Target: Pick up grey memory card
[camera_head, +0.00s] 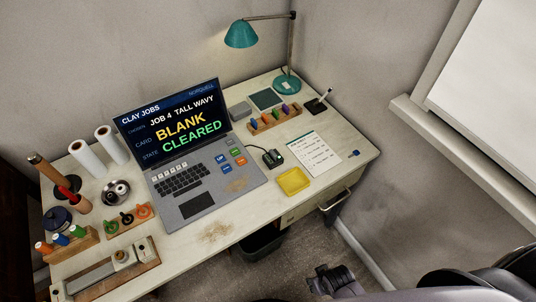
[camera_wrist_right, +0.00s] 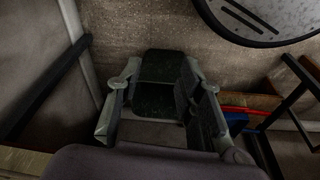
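A wooden rack (camera_head: 262,129) with several small coloured cards stands at the back right of the desk, in the head view. I cannot make out a grey memory card among them at this size. A dark card reader (camera_head: 273,158) with a cable sits on the desk in front of the rack. My right gripper (camera_head: 328,272) is low at the bottom of the head view, past the desk's front edge and away from the rack. My left gripper is not in view.
A laptop (camera_head: 180,150) fills the middle of the desk (camera_head: 180,243). A yellow tray (camera_head: 293,181) and a printed sheet (camera_head: 314,154) lie near the front right edge. A teal lamp (camera_head: 287,84) stands behind the rack. A drawer handle (camera_head: 335,200) sticks out below.

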